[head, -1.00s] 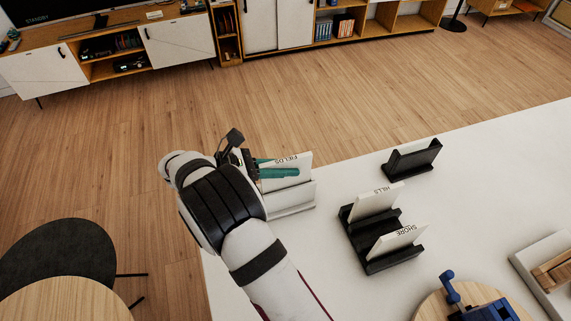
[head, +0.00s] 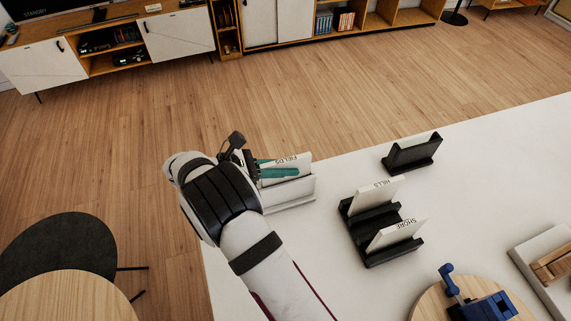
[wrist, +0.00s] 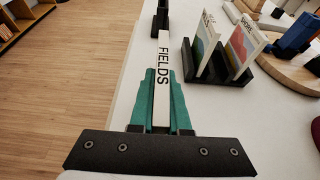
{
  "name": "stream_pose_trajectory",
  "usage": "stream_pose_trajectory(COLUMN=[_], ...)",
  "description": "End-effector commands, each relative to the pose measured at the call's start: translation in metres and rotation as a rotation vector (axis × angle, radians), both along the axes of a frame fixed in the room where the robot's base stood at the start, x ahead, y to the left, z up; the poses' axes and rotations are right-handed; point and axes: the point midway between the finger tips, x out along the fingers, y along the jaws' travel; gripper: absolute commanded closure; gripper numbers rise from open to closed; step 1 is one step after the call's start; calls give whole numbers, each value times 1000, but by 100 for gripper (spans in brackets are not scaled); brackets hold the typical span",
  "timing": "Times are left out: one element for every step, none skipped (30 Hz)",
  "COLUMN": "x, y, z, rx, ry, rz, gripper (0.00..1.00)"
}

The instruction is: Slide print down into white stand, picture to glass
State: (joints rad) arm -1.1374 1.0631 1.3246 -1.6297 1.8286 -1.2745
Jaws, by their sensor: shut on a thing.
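The white print lettered FIELDS (head: 298,162) is held by my gripper (head: 281,173), whose teal fingers are shut on it. In the wrist view the print (wrist: 163,60) shows edge-on between the fingertips (wrist: 162,78). The white stand (head: 292,192) is at the left far edge of the white table. The print stands upright at the stand, its lower part hidden behind the stand's front. I cannot tell whether its bottom touches the slot floor. The picture face and the glass cannot be made out.
A black double stand (head: 388,253) holds the HILLS print (head: 378,194) and SHORE print (head: 398,234) to the right. A black stand (head: 412,154) is farther back. A blue clamp-like object (head: 480,305) lies on a round wooden board (head: 428,302) at the front right.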

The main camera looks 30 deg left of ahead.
Motion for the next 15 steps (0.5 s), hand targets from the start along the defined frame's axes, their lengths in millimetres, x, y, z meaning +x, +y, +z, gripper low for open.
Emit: stream_pose_trajectory(x=[0,0,0,0,0,0,0,0,0,0,0,0,0,0,0], y=[0,0,0,0,0,0,0,0,0,0,0,0,0,0,0], z=[-1,-2,-3,-4,-5,-6,-6,-7,-8,-9,-9,-10,-11,-12,-13], rx=[-1,-1,-1,-1,-1,-1,0,0,0,0,0,0,0,0,0], ry=[1,1,1,1,1,1,0,0,0,0,0,0,0,0,0], rz=[0,0,0,0,0,0,0,0,0,0,0,0,0,0,0], gripper=[100,100,100,100,100,100,100,100,100,100,100,100,100,100,100])
